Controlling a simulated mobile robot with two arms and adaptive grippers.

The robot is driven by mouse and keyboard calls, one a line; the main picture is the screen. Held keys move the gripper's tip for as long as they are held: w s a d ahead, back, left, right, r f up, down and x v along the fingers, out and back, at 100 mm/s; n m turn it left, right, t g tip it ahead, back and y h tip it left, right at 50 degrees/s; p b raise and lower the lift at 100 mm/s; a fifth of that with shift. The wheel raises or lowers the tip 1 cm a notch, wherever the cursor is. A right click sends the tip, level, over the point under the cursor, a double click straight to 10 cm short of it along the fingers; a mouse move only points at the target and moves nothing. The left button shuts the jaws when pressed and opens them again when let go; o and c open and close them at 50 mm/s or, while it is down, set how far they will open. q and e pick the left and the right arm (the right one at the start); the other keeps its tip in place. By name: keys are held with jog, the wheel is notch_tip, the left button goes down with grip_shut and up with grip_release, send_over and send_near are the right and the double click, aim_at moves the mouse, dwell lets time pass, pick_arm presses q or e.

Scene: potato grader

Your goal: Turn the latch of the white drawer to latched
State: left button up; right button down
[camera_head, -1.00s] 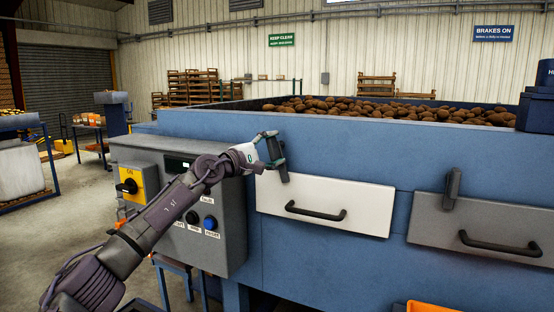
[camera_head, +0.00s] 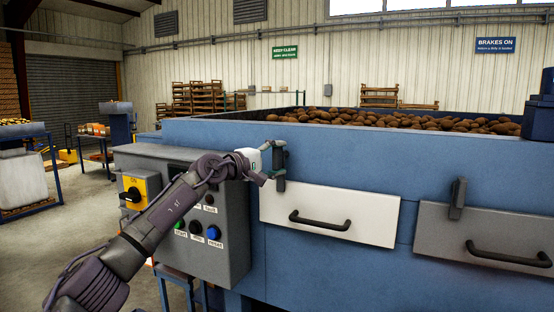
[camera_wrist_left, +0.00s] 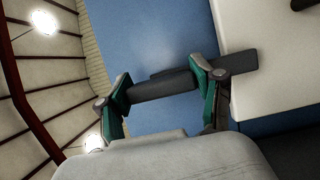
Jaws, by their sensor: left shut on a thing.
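The white drawer (camera_head: 330,212) is closed in the blue grader body, with a black handle (camera_head: 320,221). Its dark latch (camera_head: 279,184) stands near upright at the drawer's upper left edge, partly hidden by my left gripper (camera_head: 276,163). In the left wrist view, the latch (camera_wrist_left: 165,86) is a dark bar between the green fingers of my left gripper (camera_wrist_left: 160,98), which is shut on it. The bar's far end overlaps the white drawer face (camera_wrist_left: 275,70). My right gripper is not in view.
A grey drawer (camera_head: 440,228) with an upright dark latch (camera_head: 458,198) sits to the right. A grey control box (camera_head: 228,240) with buttons and a yellow switch (camera_head: 138,190) stands left, behind my left arm. Potatoes (camera_head: 400,120) fill the bin above.

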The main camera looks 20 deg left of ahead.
pick_arm(q)
jog(key=o, duration=1.3)
jog(key=shift+r, duration=0.35)
jog(key=shift+c, duration=0.2)
jog(key=o, duration=0.4)
jog(key=shift+w+f, duration=0.15)
jog(key=shift+f, duration=0.1)
jog(key=shift+s+a+f, duration=0.1)
jog(key=shift+s+a, duration=0.1)
jog(key=shift+s, duration=0.2)
jog(key=v, duration=1.1)
jog(key=shift+s, duration=0.15)
jog(key=shift+d, duration=0.1)
